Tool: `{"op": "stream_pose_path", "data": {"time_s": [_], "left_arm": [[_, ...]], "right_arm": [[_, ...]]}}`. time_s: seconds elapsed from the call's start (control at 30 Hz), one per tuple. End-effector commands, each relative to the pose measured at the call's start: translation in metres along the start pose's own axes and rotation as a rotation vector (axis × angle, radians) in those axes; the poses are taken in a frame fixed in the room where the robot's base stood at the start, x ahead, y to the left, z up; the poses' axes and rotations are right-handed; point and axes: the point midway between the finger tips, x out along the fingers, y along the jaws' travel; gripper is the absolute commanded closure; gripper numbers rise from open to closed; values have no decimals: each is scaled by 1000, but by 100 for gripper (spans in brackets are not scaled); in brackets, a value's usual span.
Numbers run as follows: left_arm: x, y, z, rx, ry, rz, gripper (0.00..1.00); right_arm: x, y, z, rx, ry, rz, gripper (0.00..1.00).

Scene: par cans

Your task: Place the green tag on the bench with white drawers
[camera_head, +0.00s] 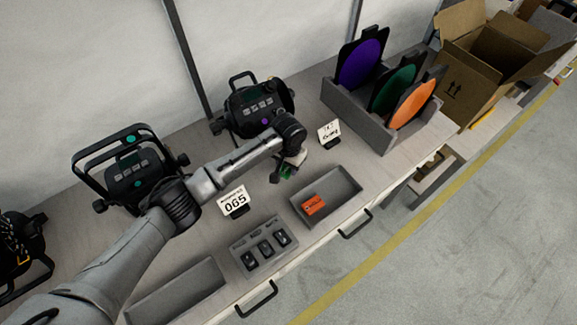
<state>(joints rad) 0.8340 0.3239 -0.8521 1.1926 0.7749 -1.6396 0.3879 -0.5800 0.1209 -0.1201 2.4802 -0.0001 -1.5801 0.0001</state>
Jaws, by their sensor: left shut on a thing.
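My left gripper (289,168) reaches over the middle of the bench. It is shut on a small green tag (286,173), which is partly hidden by the fingers. The pale bench (312,112) runs along the wall, with light drawer fronts and dark handles along its front edge. I cannot tell how high the tag is above the bench top. My right gripper is not in view.
A grey tray (352,186) holds an orange tag (314,205). A holder (236,245) with several black devices, label cards (234,202) and par cans (130,170) stand nearby. A rack (350,115) of coloured discs and a cardboard box (468,88) are to the right.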

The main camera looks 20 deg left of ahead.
Motion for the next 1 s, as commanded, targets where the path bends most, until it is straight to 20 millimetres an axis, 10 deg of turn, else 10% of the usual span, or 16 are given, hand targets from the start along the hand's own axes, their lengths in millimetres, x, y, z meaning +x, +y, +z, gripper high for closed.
{"op": "stream_pose_path", "data": {"time_s": [0.43, 0.47, 0.7, 1.0], "left_arm": [[8, 0, 0, 0, 0, 1, 81], [9, 0, 0, 0, 1, 0, 58], [9, 0, 0, 1, 1, 0, 35], [7, 0, 0, 1, 2, 0, 33]], "right_arm": [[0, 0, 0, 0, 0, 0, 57], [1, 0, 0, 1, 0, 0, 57], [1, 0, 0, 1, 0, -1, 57], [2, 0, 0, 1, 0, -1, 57]]}}
